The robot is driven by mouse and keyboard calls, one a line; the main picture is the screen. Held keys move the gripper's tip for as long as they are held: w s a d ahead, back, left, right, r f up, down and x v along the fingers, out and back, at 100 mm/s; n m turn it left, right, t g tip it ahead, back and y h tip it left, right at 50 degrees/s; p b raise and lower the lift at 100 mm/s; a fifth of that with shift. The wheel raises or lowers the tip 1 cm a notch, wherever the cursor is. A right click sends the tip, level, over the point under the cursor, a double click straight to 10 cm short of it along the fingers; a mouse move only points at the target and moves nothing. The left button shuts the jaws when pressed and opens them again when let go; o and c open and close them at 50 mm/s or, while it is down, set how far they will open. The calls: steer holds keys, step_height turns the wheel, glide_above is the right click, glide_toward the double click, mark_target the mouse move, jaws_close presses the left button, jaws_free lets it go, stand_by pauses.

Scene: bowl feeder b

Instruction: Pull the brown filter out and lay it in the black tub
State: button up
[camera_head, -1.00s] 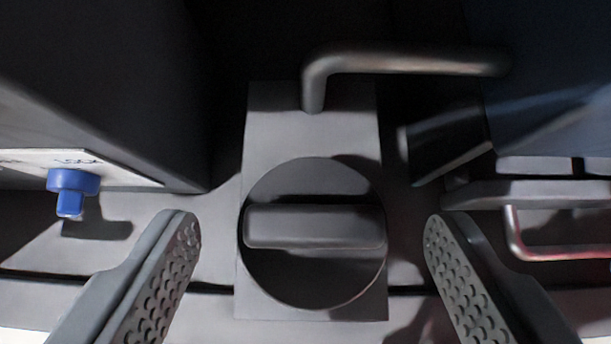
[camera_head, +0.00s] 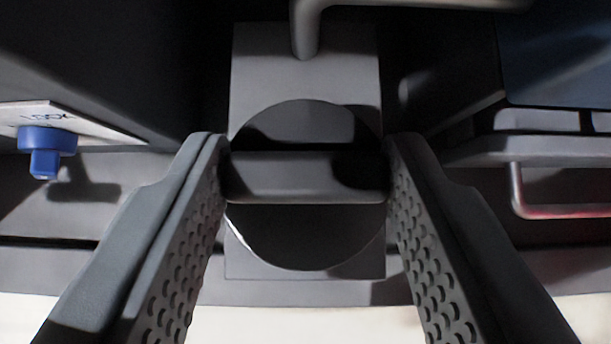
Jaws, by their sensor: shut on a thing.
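A dark round knob (camera_head: 290,240) with a raised horizontal grip bar (camera_head: 285,178) sits on a grey upright plate (camera_head: 270,55) in the middle of the view. My gripper (camera_head: 308,160) is shut on the two ends of the bar, one finger at its left end and one at its right. The bar lies level across the round face. No brown filter can be made out; I cannot tell whether the dark knob is its front. No black tub can be made out.
A blue knob (camera_head: 46,150) sticks out beside a white label at left, below a dark box. A bent metal handle (camera_head: 304,30) runs above the plate. At right are a grey ledge and a thin metal handle (camera_head: 518,200).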

mark_target(305, 216)
step_height(305, 216, up, 10)
stand_by(0.5)
